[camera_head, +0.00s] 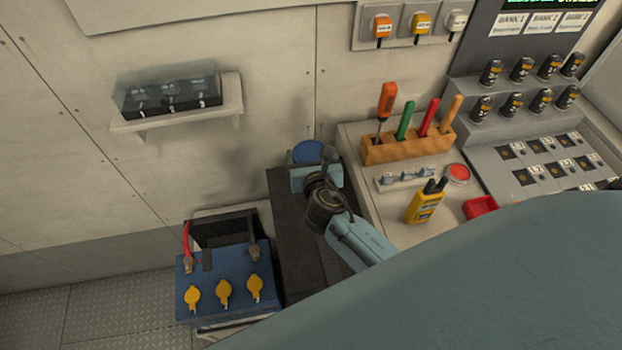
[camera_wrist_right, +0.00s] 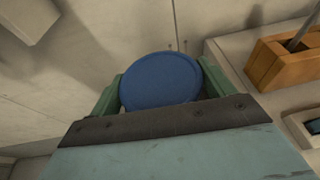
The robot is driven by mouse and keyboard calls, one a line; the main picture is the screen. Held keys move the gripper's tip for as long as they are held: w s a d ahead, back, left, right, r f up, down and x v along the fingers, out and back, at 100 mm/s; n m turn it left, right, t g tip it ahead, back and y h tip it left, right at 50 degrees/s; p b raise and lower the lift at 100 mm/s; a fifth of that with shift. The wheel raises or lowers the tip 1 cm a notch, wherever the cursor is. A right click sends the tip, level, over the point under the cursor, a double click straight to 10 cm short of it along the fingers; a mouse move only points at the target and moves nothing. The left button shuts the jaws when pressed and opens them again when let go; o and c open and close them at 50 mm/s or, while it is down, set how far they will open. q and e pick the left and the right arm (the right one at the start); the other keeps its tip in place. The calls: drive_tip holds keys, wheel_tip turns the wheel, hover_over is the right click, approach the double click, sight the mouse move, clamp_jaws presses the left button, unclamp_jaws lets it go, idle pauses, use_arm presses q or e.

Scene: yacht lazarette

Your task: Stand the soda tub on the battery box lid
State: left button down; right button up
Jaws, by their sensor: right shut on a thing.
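The soda tub shows as a round blue lid (camera_head: 307,151) at the far end of my right gripper (camera_head: 312,166) in the head view. The wrist view shows the same blue lid (camera_wrist_right: 160,82) between two green fingers, which are shut on the tub. The tub's sides and underside are hidden by the gripper. A long dark flat top (camera_head: 296,236) lies below and in front of the gripper, partly covered by my arm. It may be the battery box lid, but I cannot tell for sure. My left gripper is not in view.
A blue battery (camera_head: 225,277) with yellow caps and cable clamps stands left of the dark top. A workbench (camera_head: 394,212) to the right carries a wooden tool rack (camera_head: 408,146), a yellow tester (camera_head: 425,203) and a red tray (camera_head: 480,207). A wall shelf (camera_head: 176,121) is at upper left.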

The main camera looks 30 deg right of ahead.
wheel_tip(320, 180, down, 8)
drive_tip(key=b, duration=0.3)
drive_tip(key=shift+r+b, duration=0.15)
drive_tip(key=shift+b, duration=0.15)
drive_tip(key=o, duration=1.1)
drive_tip(key=shift+f, duration=0.2)
drive_tip(key=shift+o, duration=0.2)
drive_tip(key=shift+r, duration=0.2)
drive_tip(key=p+v, duration=0.1)
drive_tip(key=v, duration=1.1)
